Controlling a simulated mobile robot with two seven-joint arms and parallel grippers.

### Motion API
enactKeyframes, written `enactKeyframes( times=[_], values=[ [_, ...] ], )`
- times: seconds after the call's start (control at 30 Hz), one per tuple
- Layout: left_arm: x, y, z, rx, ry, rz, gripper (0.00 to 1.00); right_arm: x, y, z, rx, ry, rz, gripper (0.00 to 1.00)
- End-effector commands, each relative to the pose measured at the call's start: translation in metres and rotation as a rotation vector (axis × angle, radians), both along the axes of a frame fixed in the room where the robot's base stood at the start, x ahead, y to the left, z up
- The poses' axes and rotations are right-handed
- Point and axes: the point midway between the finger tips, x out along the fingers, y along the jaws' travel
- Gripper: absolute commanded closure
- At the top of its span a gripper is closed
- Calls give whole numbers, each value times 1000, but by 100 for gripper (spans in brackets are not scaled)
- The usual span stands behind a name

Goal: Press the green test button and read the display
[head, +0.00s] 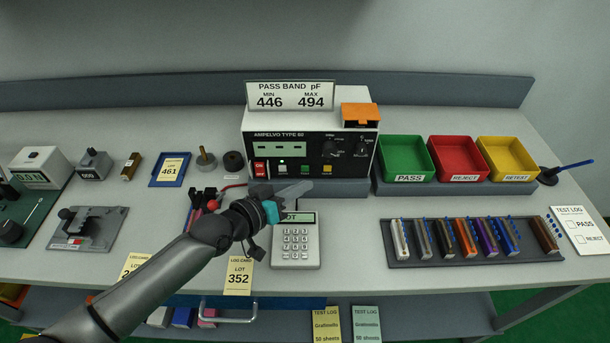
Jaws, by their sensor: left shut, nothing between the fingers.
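The tester (310,140), marked AMPELVO TYPE 80, stands at the back centre of the bench. Its front has a green button (306,170) between a pale button and a yellow one. Its greenish display (279,148) is lit, but I cannot make out a reading. My left gripper (308,187) is shut and empty, its fingertips just below and in front of the green button. I cannot tell whether they touch the tester. My right gripper is not in view.
A sign (290,96) on the tester reads PASS BAND pF, MIN 446, MAX 494. Green (384,156), red (438,158) and yellow (488,157) bins stand right of it. A rack (405,256) of coloured parts lies front right.

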Motion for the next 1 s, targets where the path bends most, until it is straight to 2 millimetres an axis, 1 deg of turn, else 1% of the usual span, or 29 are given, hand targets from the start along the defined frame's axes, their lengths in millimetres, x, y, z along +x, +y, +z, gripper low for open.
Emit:
enactKeyframes(
  times=[0.03, 0.1, 0.3, 1.0],
  values=[
    [6, 0, -3, 0, -2, -1, 100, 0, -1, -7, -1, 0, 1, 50],
    [11, 0, -2, -1, 0, -1, 100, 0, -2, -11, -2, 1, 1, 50],
    [18, -1, 0, -1, 0, -1, 100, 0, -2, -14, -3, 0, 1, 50],
    [18, 0, 0, -1, 1, -1, 100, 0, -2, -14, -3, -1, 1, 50]
  ],
)
